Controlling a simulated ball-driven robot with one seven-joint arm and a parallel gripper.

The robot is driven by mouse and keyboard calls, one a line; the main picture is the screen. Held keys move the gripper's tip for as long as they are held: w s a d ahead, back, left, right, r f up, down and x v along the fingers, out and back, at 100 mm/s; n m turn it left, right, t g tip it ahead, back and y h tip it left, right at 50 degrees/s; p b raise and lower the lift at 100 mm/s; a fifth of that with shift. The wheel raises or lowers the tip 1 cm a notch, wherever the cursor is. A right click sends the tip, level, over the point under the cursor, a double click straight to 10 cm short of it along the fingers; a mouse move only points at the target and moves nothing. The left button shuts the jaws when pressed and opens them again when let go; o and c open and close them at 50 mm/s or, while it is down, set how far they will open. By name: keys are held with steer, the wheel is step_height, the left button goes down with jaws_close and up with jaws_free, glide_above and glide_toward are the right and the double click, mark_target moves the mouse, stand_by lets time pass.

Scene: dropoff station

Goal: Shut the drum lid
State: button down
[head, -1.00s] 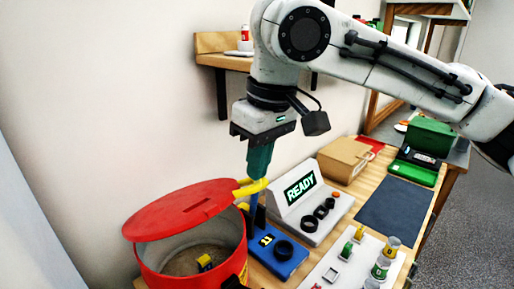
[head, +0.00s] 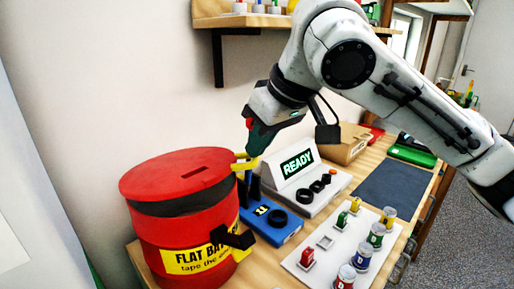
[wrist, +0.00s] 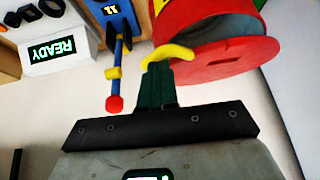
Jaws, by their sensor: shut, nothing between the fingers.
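The red drum (head: 160,235) stands at the left end of the bench, with a yellow label on its front. Its red slotted lid (head: 165,178) lies over the top, with a dark band between it and the drum's rim. In the wrist view the lid (wrist: 240,62) looks a little apart from the drum (wrist: 203,14). A yellow tab (wrist: 170,52) sticks out from the lid's edge. My gripper (head: 249,152) is shut and empty, its green fingertips at the tab, seemingly touching it; they also show in the wrist view (wrist: 157,72). A black latch (head: 233,239) is on the drum's front.
A blue device (head: 272,226) with an upright post stands right beside the drum, close to my gripper. Behind it is a white READY console (head: 300,184). A white tray (head: 325,247) with several small containers lies to the right. A wall shelf (head: 240,20) is above.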

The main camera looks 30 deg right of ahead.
steer(key=shift+t, duration=0.4)
steer(key=shift+s+d+f+b, duration=0.1)
steer(key=shift+s+f+b, duration=0.15)
steer(key=shift+f+b, duration=0.4)
steer(key=shift+s+d+f+b, duration=0.1)
steer(key=shift+s+f+b, duration=0.2)
steer(key=shift+f, duration=0.7)
steer(key=shift+s+d+f+b, duration=0.1)
steer(key=shift+s+f+b, duration=0.15)
steer(key=shift+f+b, duration=0.4)
steer(key=shift+f, duration=0.15)
